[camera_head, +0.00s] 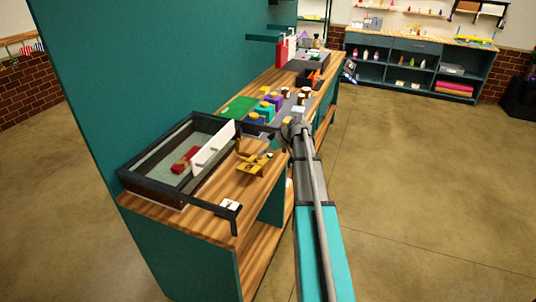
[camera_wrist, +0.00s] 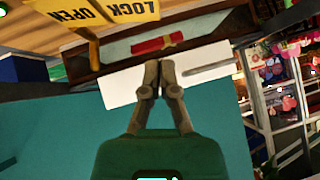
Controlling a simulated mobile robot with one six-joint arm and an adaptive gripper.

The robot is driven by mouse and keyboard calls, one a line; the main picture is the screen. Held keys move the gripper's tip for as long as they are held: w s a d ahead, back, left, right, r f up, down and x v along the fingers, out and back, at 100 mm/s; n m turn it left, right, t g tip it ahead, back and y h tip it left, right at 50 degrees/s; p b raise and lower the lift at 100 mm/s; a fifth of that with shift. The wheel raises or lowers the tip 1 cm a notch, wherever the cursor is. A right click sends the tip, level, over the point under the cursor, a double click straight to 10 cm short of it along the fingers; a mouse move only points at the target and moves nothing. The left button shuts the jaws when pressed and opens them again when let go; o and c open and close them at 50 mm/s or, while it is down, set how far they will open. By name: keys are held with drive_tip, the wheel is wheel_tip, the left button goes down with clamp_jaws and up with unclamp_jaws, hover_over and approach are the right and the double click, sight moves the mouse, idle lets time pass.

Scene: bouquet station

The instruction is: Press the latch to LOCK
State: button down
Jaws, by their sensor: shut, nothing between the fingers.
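A yellow piece (camera_head: 252,167) stands on the wooden bench beside the dark-framed box. In the wrist view two yellow plates appear upside down, one reading LOCK (camera_wrist: 136,10) and one reading OPEN (camera_wrist: 70,12). The moving part of the latch cannot be told apart clearly. My gripper (camera_wrist: 159,64) is shut and empty, its fingertips in front of a white panel (camera_wrist: 205,72). The plates lie to the upper left of the fingertips, apart from them. In the head view the gripper is small near the yellow piece, and contact cannot be judged.
The dark-framed box (camera_head: 128,174) holds a red item (camera_head: 185,159) and has the white panel (camera_head: 214,147) along its right side. A dark bar with a white tag (camera_head: 229,205) sits at the bench's near corner. Coloured containers (camera_head: 262,110) stand farther back.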

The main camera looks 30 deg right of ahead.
drive_tip(key=b, duration=0.4)
hover_over(249, 171)
drive_tip(key=d, duration=0.2)
drive_tip(key=f, duration=0.4)
drive_tip(key=shift+s+a+f, duration=0.1)
drive_tip(key=shift+s+f, duration=0.05)
drive_tip(key=shift+s, duration=0.1)
drive_tip(key=f+b, duration=0.2)
drive_tip(key=f, duration=0.1)
drive_tip(key=shift+s+a+b, duration=0.25)
drive_tip(key=shift+s+b, duration=0.1)
drive_tip(key=shift+b, duration=0.05)
drive_tip(key=shift+f, duration=0.2)
drive_tip(key=shift+a, duration=0.15)
drive_tip(key=shift+s, duration=0.1)
drive_tip(key=shift+d, duration=0.25)
drive_tip(key=shift+f, duration=0.15)
